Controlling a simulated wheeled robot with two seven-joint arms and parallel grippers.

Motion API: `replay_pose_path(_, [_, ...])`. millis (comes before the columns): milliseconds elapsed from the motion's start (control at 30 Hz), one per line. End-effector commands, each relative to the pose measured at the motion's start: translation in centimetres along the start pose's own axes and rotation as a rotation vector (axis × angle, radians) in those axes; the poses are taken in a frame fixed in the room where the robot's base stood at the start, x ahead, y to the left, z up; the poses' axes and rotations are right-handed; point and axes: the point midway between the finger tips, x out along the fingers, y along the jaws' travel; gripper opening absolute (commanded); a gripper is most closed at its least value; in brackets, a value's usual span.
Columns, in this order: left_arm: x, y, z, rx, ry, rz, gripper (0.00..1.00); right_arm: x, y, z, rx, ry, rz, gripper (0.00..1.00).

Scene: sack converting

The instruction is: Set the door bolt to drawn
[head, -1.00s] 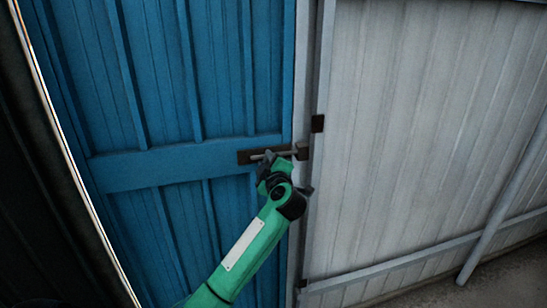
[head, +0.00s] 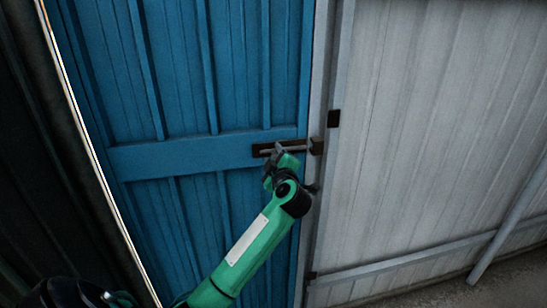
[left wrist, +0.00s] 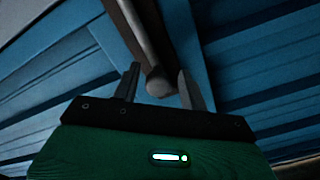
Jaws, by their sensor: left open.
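The door bolt (head: 296,150) is a pale metal rod on a dark plate (head: 259,150) at the right edge of the blue door (head: 185,155). The rod runs right towards a dark keeper block (head: 317,146) at the door post. My left gripper (head: 279,158) is at the bolt and hides part of the rod and plate. In the left wrist view, my left gripper (left wrist: 158,84) is open. The bolt's rounded knob end (left wrist: 160,80) shows between its two fingers; contact cannot be told. My right gripper is not in view.
A pale corrugated wall (head: 430,140) stands right of the door post, with a sloping pipe (head: 508,225) near its far right. A dark panel (head: 45,170) lies left of the door. A strip of floor (head: 500,280) shows at bottom right.

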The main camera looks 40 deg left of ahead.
Motion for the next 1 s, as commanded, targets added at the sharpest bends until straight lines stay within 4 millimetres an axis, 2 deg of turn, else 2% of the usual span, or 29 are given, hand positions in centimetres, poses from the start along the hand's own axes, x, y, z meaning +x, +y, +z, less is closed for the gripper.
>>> replay_pose_path(167, [-3.0, -0.4, 0.3, -0.004, -0.004, 0.000, 0.43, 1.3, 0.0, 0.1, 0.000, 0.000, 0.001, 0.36])
replay_pose_path(400, [-8.6, -0.5, 0.2, -0.004, -0.003, -0.002, 0.43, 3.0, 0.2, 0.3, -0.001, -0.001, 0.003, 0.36])
replay_pose_path(600, [-11.9, -0.4, 0.0, -0.002, -0.001, -0.002, 0.43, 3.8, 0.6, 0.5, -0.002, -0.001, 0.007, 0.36])
replay_pose_path(767, [-13.1, -0.3, -0.1, 0.000, 0.000, -0.003, 0.43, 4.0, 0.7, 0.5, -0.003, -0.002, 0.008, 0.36])
replay_pose_path(1000, [-13.2, -0.2, -0.2, 0.001, 0.001, -0.003, 0.43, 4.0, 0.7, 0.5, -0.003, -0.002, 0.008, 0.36])
